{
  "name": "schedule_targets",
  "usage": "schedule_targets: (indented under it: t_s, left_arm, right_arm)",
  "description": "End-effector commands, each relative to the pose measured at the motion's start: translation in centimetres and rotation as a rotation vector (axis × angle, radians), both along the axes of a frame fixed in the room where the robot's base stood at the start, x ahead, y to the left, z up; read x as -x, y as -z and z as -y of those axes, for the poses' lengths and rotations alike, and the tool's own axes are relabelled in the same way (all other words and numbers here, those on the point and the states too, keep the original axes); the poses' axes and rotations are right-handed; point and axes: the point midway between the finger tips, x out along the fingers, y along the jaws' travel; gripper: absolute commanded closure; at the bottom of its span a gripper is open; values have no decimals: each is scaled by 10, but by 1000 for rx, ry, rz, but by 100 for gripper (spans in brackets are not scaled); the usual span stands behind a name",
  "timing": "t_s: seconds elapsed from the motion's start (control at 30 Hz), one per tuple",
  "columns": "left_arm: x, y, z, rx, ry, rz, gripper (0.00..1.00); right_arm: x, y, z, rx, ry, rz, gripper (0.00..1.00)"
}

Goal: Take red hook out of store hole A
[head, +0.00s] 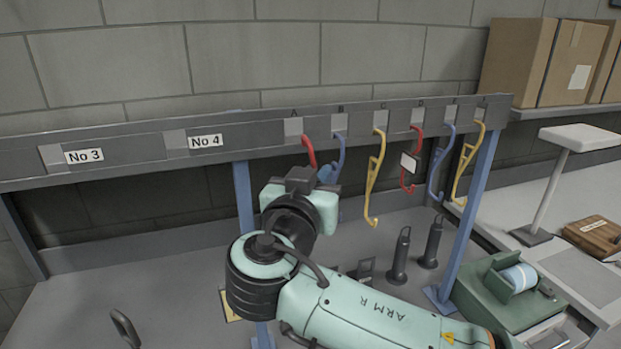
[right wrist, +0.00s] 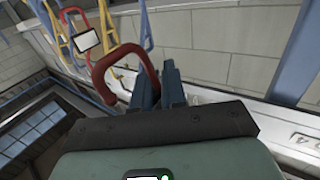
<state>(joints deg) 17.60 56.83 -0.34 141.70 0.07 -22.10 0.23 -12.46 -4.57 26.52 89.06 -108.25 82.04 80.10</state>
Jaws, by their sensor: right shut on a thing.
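The red hook (head: 309,151) is at the plate of store hole A (head: 293,127) on the rail. Its upper end meets the plate; I cannot tell how deep it sits. The lower part is hidden behind my right arm. In the right wrist view the red hook (right wrist: 128,58) shows as a curved bar, with one end running down to the left. My right gripper (right wrist: 158,88), with dark blue fingers, is shut on the hook at its other end. My left gripper is not in view.
A blue hook (head: 339,152) hangs close at B, just right of the red hook. Yellow hook (head: 376,175), a tagged red hook (head: 416,160) and more hooks hang further right. A blue post (head: 243,200) stands left of my gripper. Cardboard boxes (head: 540,60) stand at the back right.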

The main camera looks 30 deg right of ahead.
Motion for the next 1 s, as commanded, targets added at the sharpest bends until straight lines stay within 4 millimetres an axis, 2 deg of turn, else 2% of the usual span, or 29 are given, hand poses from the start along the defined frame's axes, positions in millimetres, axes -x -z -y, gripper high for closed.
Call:
schedule_targets:
  t_s: [0.1, 0.5, 1.0]
  left_arm:
    - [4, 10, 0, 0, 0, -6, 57]
    - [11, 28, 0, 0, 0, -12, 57]
    - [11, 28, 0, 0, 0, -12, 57]
  right_arm:
    - [15, 2, -4, -1, -2, 2, 100]
    - [57, -2, -14, 0, -1, 1, 100]
    - [60, -3, -15, 0, -1, 0, 100]
